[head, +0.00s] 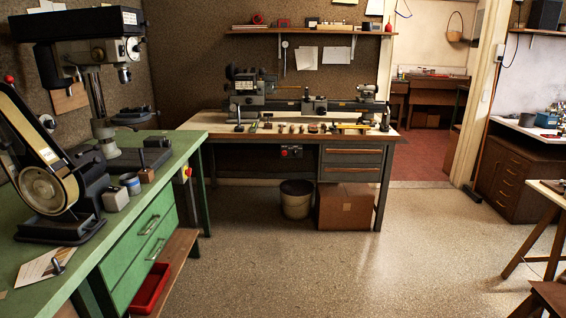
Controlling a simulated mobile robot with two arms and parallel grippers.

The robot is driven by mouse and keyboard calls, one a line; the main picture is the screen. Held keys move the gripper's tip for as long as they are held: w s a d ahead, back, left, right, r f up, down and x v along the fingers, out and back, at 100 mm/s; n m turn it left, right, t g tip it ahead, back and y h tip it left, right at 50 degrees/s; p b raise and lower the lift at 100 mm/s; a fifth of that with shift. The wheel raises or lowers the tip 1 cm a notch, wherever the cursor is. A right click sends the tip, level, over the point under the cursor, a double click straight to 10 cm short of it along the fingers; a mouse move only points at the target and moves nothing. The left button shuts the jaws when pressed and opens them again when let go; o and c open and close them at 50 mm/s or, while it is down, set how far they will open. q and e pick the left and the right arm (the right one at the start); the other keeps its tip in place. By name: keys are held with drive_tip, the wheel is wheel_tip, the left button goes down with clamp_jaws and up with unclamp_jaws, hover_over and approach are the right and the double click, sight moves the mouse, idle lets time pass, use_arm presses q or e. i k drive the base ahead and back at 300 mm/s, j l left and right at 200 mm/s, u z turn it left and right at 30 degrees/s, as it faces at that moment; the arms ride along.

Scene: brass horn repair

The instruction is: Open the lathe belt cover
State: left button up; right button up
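A small lathe (316,104) stands on a wooden-topped bench (222,125) against the far wall, across the room. Its headstock (246,90) is at the left end, with a grey housing. The belt cover cannot be told apart from the headstock at this distance, so I cannot see whether it is open or shut. Neither of my grippers is in view.
A green bench (186,142) with a drill press (98,100) and a belt sander (42,165) stands at the left. A bucket (297,198) and a cardboard box (346,207) sit below the lathe bench. The middle floor (330,268) is clear; a trestle (530,240) stands right.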

sight(242, 81)
drive_tip(key=i+z, duration=0.25)
drive_tip(key=i, duration=2.1)
